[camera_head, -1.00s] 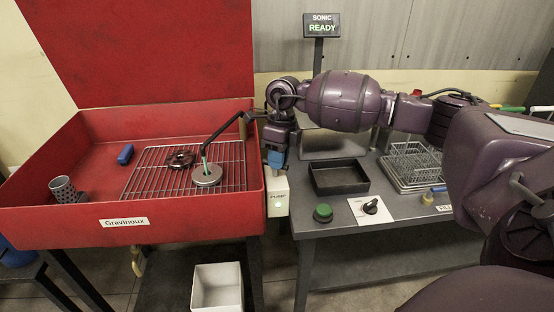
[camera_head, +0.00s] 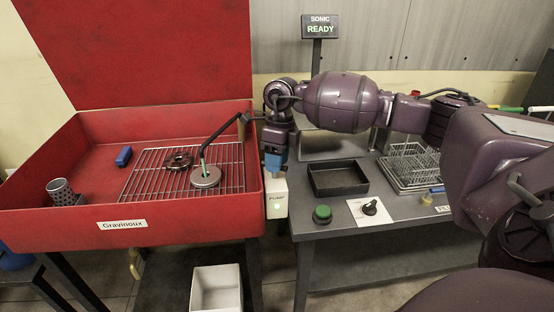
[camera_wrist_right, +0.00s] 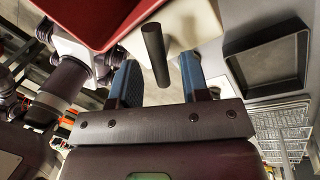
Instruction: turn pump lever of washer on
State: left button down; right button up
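The washer is a red open basin (camera_head: 130,232) with a raised red lid, at the left of the head view. A pale box marked PUMP (camera_head: 277,198) is at its right front corner. My right gripper (camera_head: 274,164) points down just above this box. In the right wrist view, a dark rod-shaped lever (camera_wrist_right: 155,52) stands out from a pale surface between the blue fingers of my right gripper (camera_wrist_right: 158,78). The fingers are apart, with gaps on both sides of the lever. The lever is hidden in the head view. My left gripper is not in view.
A grey bench (camera_head: 410,225) to the right carries a black tray (camera_head: 338,190), a green button (camera_head: 322,214), a dark knob (camera_head: 370,208) and wire baskets (camera_head: 410,165). A spray nozzle (camera_head: 205,176) and rack are in the basin. A white bin (camera_head: 217,290) stands below.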

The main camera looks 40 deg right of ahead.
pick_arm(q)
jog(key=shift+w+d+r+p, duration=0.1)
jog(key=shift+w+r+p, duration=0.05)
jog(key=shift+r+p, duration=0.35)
pick_arm(e)
notch_tip(320, 180, up, 11)
jog(key=w+d, duration=0.1)
jog(key=d, duration=0.1)
jog(key=shift+f, duration=0.15)
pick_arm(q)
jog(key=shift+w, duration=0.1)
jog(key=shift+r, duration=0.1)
pick_arm(e)
jog(key=shift+f, duration=0.1)
